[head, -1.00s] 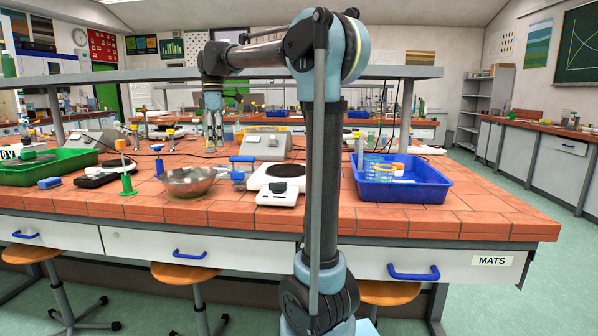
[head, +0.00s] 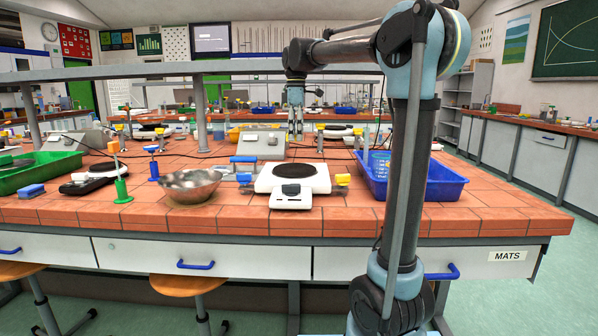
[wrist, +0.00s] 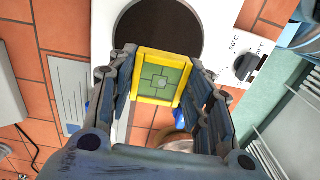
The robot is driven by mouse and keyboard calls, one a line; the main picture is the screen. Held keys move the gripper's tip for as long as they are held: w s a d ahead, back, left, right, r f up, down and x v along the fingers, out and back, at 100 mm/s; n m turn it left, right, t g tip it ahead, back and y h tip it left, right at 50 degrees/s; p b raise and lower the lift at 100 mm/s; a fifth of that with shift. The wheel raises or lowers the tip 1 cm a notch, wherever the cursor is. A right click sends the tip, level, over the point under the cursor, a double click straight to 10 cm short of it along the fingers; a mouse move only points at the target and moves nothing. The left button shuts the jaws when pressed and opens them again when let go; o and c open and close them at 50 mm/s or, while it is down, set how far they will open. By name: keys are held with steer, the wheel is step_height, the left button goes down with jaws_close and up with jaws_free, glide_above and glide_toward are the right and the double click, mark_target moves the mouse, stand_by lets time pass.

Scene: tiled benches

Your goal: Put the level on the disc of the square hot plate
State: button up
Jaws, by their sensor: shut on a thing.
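My gripper (wrist: 164,98) is shut on the level (wrist: 161,77), a small square block with a yellow frame and a green marked face. In the wrist view the square hot plate (wrist: 217,60), white with a dial at its right, lies below and beyond the gripper. Its dark round disc (wrist: 160,32) is partly covered by the level in this view. I cannot tell the height between them.
In the head view, a white hot plate (head: 314,180) stands at the front of the bench. Near it are a metal bowl (head: 189,187), a blue tray (head: 430,196), a green tray (head: 40,180) and a grey box (head: 262,145). A shelf (head: 130,74) crosses above the bench.

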mark_target(296, 168)
stand_by(0.3)
steer(key=shift+f, duration=5)
steer(key=o, duration=1)
step_height(296, 168, up, 12)
steer(key=shift+w, duration=0.1)
